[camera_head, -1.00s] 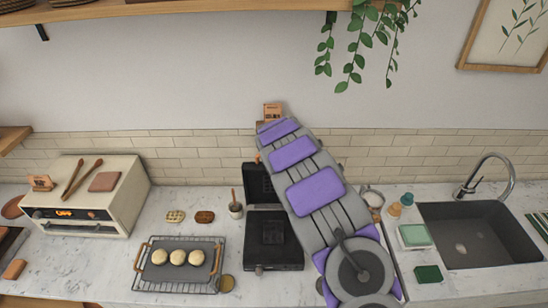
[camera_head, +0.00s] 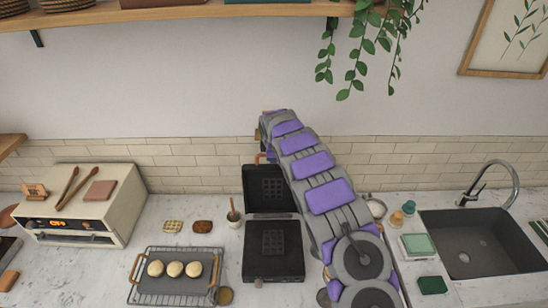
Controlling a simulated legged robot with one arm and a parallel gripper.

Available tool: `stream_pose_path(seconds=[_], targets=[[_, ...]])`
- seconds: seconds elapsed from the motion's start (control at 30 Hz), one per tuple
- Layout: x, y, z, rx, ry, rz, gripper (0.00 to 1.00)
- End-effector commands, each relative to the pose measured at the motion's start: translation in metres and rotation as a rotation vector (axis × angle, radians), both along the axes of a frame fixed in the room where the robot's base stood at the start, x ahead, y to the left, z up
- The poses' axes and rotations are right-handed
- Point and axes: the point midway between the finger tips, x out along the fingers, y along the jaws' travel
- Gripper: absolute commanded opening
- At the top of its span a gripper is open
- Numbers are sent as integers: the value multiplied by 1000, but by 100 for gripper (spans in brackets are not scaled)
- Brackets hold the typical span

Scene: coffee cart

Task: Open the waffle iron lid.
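The black waffle iron (camera_head: 273,262) stands on the counter in the middle of the head view. Its lid (camera_head: 262,196) is raised at the back, leaning upright against the wall side, and the gridded inner plates of lid and base both show. A copper-coloured handle (camera_head: 261,157) shows at the lid's top edge. My grey and purple arm reaches from the lower right up past the right side of the lid. My gripper is hidden behind the arm near the lid's top, so its fingers cannot be made out.
A wire rack (camera_head: 138,292) with a dark tray and three pale dough rounds stands left of the iron. A small cup with a utensil (camera_head: 233,217) is beside the lid. A cream oven (camera_head: 90,210) is far left, a sink (camera_head: 475,252) far right. A shelf and hanging plant (camera_head: 370,45) are above.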

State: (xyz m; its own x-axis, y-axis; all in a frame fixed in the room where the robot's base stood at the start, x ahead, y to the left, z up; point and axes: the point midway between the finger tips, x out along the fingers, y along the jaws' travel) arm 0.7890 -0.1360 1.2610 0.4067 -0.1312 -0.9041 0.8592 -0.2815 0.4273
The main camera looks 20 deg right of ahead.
Motion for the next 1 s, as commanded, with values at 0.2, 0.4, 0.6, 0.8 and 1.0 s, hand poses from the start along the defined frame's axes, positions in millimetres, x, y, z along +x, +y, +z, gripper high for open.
stream_pose_path(seconds=[0.2,0.4,0.6,0.8,1.0], targets=[[2,2,-2,5,11,3,0],[2,1,-2,6,15,3,0],[2,1,-2,6,15,3,0],[2,0,-2,6,14,2,35],[2,-2,-1,7,12,0,38]])
